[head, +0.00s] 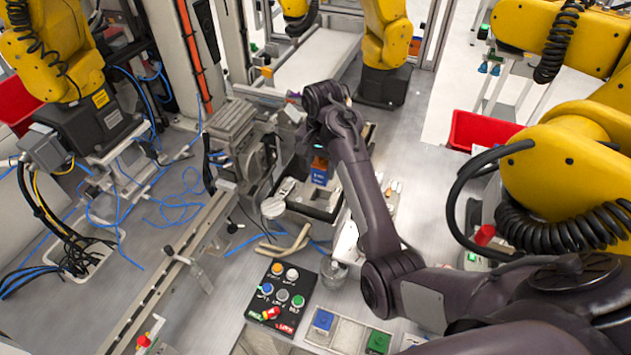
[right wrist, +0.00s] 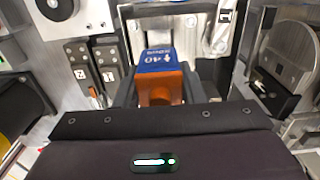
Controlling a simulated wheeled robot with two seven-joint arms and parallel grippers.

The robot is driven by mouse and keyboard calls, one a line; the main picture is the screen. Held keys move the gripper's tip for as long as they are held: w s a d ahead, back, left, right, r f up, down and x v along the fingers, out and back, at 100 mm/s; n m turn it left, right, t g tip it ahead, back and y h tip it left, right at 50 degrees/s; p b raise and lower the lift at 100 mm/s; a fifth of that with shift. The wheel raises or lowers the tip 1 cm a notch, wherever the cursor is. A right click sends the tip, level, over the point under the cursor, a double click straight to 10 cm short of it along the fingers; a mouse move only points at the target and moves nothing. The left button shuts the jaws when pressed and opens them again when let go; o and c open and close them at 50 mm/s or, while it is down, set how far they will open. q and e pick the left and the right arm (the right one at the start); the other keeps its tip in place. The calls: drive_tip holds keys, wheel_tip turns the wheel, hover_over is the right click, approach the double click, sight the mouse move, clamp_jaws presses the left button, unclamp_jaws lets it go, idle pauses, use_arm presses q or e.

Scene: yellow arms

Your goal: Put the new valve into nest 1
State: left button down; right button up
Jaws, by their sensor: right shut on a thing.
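The valve, a block with an orange body and a blue face with white print (right wrist: 155,62), sits between the two dark fingers of my right gripper (right wrist: 158,88) in the right wrist view. The gripper is shut on it. In the head view the valve (head: 319,176) hangs below my right gripper (head: 319,158), over the fixture area at the centre. I cannot tell which place is nest 1. My left gripper is not in view.
A grey metal machine (head: 234,135) stands left of the valve. A grey tray (head: 312,205) lies below it. Yellow arms (head: 590,150) stand at the right and back.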

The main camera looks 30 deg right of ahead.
sight(321, 185)
drive_tip(key=shift+s+f, duration=0.1)
drive_tip(key=shift+f, duration=3.25)
drive_tip(key=o, duration=1.1)
